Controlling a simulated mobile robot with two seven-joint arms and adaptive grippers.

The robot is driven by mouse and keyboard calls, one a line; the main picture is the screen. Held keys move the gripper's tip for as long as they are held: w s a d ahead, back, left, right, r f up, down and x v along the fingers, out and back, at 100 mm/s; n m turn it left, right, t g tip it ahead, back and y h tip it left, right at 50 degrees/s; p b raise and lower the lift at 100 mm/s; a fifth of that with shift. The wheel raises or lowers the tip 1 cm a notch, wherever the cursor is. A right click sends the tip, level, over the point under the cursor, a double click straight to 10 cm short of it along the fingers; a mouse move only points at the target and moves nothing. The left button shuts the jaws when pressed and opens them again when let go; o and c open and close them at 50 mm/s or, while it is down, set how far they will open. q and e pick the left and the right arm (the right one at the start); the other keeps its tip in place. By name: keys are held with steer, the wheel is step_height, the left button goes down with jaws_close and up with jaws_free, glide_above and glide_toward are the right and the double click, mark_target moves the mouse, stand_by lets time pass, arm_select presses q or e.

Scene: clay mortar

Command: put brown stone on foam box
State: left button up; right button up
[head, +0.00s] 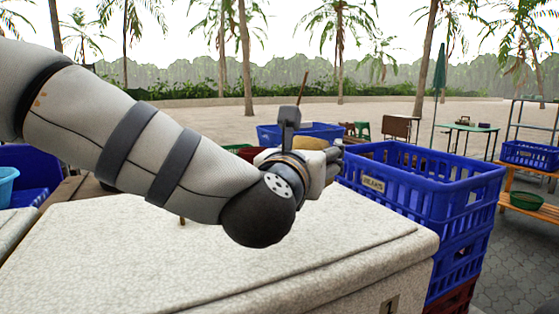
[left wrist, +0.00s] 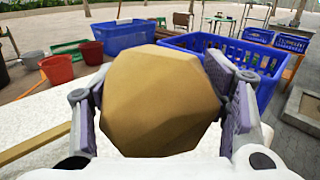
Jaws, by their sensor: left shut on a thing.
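The brown stone (left wrist: 163,100) is a large, faceted tan lump between the fingers of my left gripper (left wrist: 165,108) in the left wrist view. The gripper is shut on it, with finger pads touching both sides. In the head view a little of the stone (head: 309,143) shows past my left wrist and gripper (head: 328,160). The white foam box (head: 330,240), with a speckled flat lid, fills the lower part of the head view. My left gripper holds the stone above the box's far side; whether the stone touches the lid is hidden. My right gripper is not in view.
Stacked blue crates (head: 420,185) stand right beside the foam box, rims near lid height. Another blue bin (head: 318,131) lies beyond. Red buckets (left wrist: 57,69) stand at left in the wrist view. The near lid is clear.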

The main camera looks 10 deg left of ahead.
arm_select(q)
steer(key=w+d+f, duration=0.1)
steer(key=w+f, duration=0.1)
steer(key=w+d+f, duration=0.1)
steer(key=w+f, duration=0.1)
steer(key=w+d+f+b, duration=0.1)
steer(key=w+d+f, duration=0.1)
steer(key=shift+w+f, duration=0.15)
steer(key=shift+w, duration=0.2)
steer(key=shift+w+d+f+b, duration=0.1)
steer(key=shift+w+f+b, duration=0.05)
steer(key=shift+f, duration=0.75)
steer(key=shift+w+d+f+b, duration=0.1)
steer(key=shift+f+b, duration=0.05)
steer(key=shift+f, duration=0.75)
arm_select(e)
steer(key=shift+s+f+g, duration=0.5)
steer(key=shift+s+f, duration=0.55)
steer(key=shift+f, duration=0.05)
arm_select(q)
steer(key=shift+f, duration=0.1)
steer(key=shift+a+f, duration=0.1)
steer(key=shift+f, duration=0.05)
steer(key=o, duration=2)
steer(key=shift+s+f, duration=0.1)
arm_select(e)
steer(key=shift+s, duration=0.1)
